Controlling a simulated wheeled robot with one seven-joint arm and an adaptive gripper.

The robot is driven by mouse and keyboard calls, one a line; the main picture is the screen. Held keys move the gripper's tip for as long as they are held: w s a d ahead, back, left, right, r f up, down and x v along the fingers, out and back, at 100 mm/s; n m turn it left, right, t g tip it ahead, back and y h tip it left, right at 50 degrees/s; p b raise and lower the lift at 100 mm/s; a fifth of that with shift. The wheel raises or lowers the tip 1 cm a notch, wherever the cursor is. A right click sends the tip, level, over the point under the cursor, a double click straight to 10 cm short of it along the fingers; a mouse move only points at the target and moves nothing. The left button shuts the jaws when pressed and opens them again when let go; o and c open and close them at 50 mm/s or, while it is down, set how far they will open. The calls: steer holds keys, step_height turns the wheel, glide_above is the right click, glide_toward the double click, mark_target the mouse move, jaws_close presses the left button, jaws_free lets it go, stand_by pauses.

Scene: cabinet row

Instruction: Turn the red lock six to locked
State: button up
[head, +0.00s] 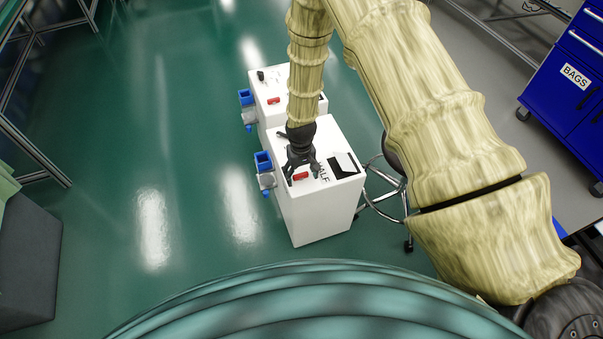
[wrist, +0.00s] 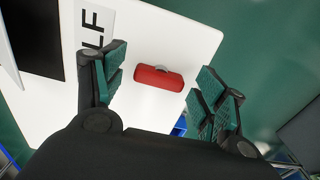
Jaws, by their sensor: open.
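A red lock handle (wrist: 160,78) sits on the white top of the nearer cabinet (head: 325,215). In the wrist view it lies between my open fingers, nearly crosswise, with a gap on both sides. In the head view the same red handle (head: 300,176) shows just below my gripper (head: 301,172). My gripper also shows in the wrist view (wrist: 160,95), its green-padded fingers spread and empty. A label ending in "LF" (wrist: 93,30) is beside the handle; the head view reads "HALF" (head: 322,171). No number on the lock is readable.
A second white cabinet (head: 265,85) behind has another red handle (head: 273,101). Blue-topped fittings (head: 263,161) stick out from the cabinets' left sides. A stool (head: 385,185) stands close on the right. A blue "BAGS" cabinet (head: 570,95) is far right. Green floor at left is clear.

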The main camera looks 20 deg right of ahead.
mark_target(301, 175)
steer(key=shift+r, duration=0.15)
step_height(301, 175, up, 12)
stand_by(0.7)
steer(key=shift+f, duration=0.2)
steer(key=s+d+f+p, duration=0.15)
steer(key=s+f, duration=0.25)
steer(key=s, duration=0.6)
steer(key=s+f+p, duration=0.3)
steer(key=s+f, duration=0.1)
steer(key=s, duration=0.6)
steer(key=s+d+r+m+p, duration=0.1)
steer(key=s+d+p, duration=0.1)
steer(key=s, duration=1.4)
steer(key=shift+r+p, duration=0.15)
steer(key=shift+p, duration=0.5)
